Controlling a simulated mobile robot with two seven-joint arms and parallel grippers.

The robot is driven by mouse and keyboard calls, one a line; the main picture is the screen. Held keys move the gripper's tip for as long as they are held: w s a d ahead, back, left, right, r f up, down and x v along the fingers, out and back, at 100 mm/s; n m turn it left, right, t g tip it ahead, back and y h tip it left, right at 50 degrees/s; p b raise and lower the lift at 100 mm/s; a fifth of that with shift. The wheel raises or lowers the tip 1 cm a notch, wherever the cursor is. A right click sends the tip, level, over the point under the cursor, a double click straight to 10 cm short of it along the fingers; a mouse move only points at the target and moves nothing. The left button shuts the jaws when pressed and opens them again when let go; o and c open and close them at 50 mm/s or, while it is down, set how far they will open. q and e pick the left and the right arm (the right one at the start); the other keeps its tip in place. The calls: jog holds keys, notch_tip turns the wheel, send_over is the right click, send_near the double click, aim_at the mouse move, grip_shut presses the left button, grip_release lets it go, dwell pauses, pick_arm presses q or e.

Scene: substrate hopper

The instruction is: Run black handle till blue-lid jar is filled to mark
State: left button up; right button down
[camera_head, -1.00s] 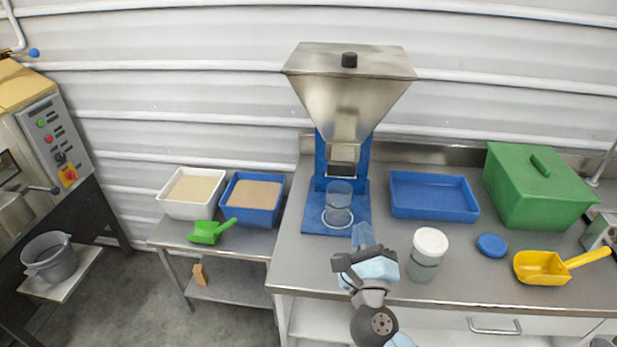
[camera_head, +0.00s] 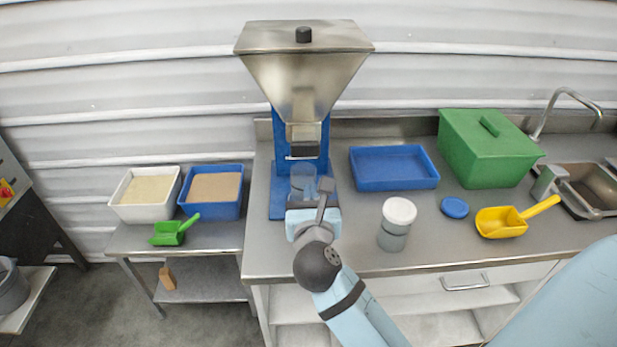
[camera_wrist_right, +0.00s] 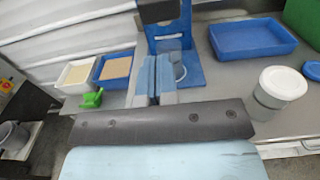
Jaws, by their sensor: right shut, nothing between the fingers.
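The hopper (camera_head: 305,75) is a metal funnel on a blue stand (camera_head: 284,150), with a black knob (camera_head: 303,35) on top. A bar (camera_head: 303,157) shows below the funnel; I cannot make out a separate black handle. A clear, open jar (camera_head: 303,172) stands under the spout, partly hidden by my right gripper; its fill is unclear. A round blue lid (camera_head: 455,207) lies apart on the counter. My right gripper (camera_head: 316,190) is shut and empty in front of the jar; its fingers also show in the wrist view (camera_wrist_right: 155,65). My left gripper is not in view.
A white-lidded jar (camera_head: 398,212), yellow scoop (camera_head: 500,222), blue tray (camera_head: 394,180) and green box (camera_head: 482,160) stand right of the hopper. Left, a lower table holds white (camera_head: 120,205) and blue (camera_head: 225,210) bins and a green scoop (camera_head: 170,235). Bare counter lies around the white-lidded jar.

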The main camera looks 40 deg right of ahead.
aim_at(306, 150)
jog(key=p+x, duration=0.2)
jog(key=x, duration=0.9)
jog(key=shift+w, duration=0.25)
jog(key=shift+w+d, duration=0.4)
jog(key=shift+w, duration=0.2)
